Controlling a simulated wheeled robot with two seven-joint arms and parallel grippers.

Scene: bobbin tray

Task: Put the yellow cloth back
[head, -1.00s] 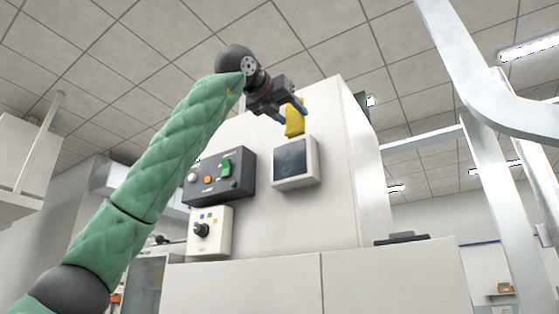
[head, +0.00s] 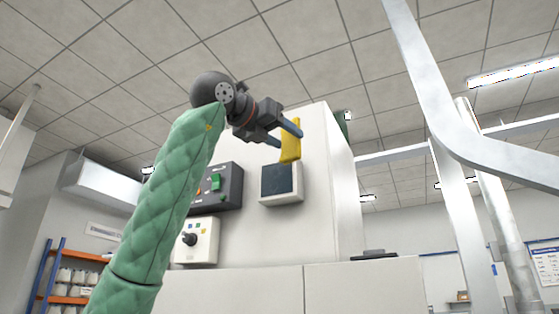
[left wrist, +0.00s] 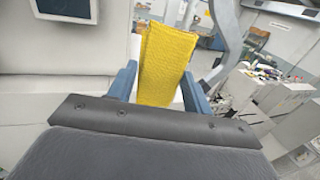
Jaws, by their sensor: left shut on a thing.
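The yellow cloth (head: 290,142) hangs from my left gripper (head: 286,134) in the head view, in front of the white cabinet and just above the small dark screen. In the left wrist view the cloth (left wrist: 164,62) stands out between the two blue fingers of my left gripper (left wrist: 158,85). My left gripper is shut on the cloth. The cloth is held clear of any table or shelf that I can see. My right gripper is not in view.
The white cabinet (head: 310,218) carries a dark screen (head: 280,181), a dark button panel (head: 222,188) and a white knob box (head: 197,241). A flat black object (head: 374,255) lies on the ledge. A shelf rack (head: 72,275) stands at lower left; grey posts rise at right.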

